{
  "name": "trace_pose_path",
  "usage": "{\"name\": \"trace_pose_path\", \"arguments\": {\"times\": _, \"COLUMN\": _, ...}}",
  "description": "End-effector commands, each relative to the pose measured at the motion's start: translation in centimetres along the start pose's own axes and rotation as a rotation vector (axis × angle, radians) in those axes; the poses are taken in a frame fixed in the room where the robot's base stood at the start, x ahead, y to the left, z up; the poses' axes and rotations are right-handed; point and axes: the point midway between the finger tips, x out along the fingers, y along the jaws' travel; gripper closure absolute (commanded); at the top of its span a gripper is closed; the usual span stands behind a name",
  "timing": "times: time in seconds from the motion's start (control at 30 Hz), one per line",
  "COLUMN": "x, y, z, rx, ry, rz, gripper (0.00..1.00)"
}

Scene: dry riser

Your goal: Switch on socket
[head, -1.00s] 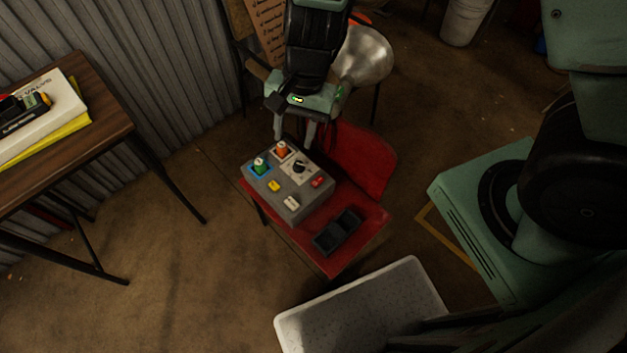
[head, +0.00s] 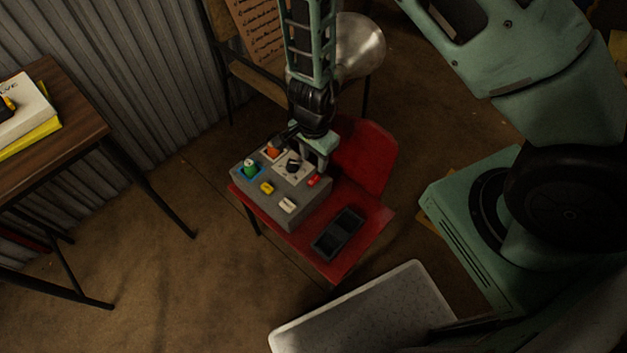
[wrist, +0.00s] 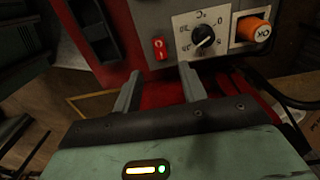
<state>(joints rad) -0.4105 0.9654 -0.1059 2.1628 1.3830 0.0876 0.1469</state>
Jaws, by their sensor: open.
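A grey control box (head: 283,205) sits on a red chair (head: 365,158). Its top has a green plug-like part (head: 250,170) in a blue frame, an orange one (head: 273,152), a black dial (head: 292,165), and yellow (head: 267,188), white (head: 288,205) and red (head: 313,181) switches. My gripper (head: 312,160) is low at the box's far right edge, near the dial and red switch. In the wrist view my gripper (wrist: 160,72) is open and empty, its fingers apart, with the red rocker switch (wrist: 160,48) just beyond the gap. Contact cannot be told.
A black two-compartment tray (head: 338,232) lies on the chair beside the box. A pale speckled bin or panel (head: 365,310) stands in front. A wooden table (head: 75,125) with books is at left. A metal lamp shade (head: 360,45) is behind my arm.

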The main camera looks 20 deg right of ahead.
Motion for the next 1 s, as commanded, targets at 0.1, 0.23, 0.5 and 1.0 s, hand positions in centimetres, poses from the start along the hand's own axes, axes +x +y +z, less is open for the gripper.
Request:
{"name": "trace_pose_path", "arguments": {"times": 0.1, "x": 2.9, "y": 0.0, "z": 0.0, "rx": 0.001, "ry": -0.002, "rz": 0.001, "gripper": 0.58}}
{"name": "trace_pose_path", "arguments": {"times": 0.23, "x": 4.8, "y": 0.0, "z": 0.0, "rx": 0.001, "ry": -0.001, "rz": 0.000, "gripper": 0.58}}
{"name": "trace_pose_path", "arguments": {"times": 0.5, "x": 7.5, "y": 0.0, "z": 0.0, "rx": 0.000, "ry": -0.001, "rz": -0.001, "gripper": 0.58}}
{"name": "trace_pose_path", "arguments": {"times": 1.0, "x": 8.0, "y": 0.0, "z": 0.0, "rx": -0.001, "ry": -0.001, "rz": 0.000, "gripper": 0.64}}
